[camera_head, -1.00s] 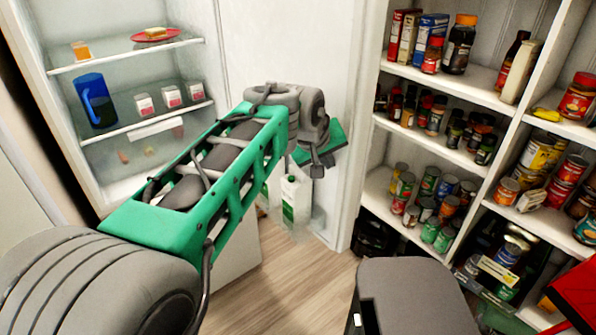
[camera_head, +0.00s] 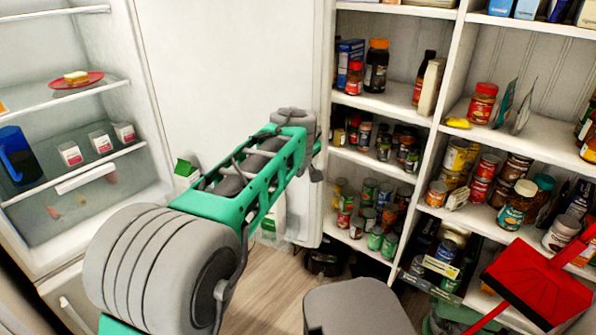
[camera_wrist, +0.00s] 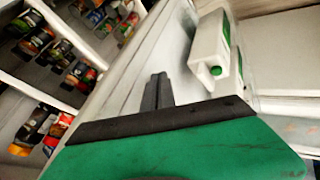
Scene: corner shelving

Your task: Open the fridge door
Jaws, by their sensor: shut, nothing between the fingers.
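The fridge (camera_head: 60,215) stands at the left of the head view with its lit shelves exposed. Its white door (camera_head: 220,75) stands wide open, inner side showing, and its far edge is close to the pantry shelving. My arm reaches across in front of the door. In the wrist view my gripper (camera_wrist: 157,92) shows narrow dark fingers, shut and empty, against the pale door panel (camera_wrist: 185,50). A white carton with green marks (camera_wrist: 212,45) is near the fingers there. The fingertips are hidden in the head view; I cannot tell whether they touch the door.
Pantry shelving (camera_head: 440,125) full of cans and jars fills the right side. A red dustpan-like thing (camera_head: 540,280) is at the lower right. A grey rounded-top object (camera_head: 358,305) stands at the bottom centre. Some bare wood floor (camera_head: 262,285) shows between.

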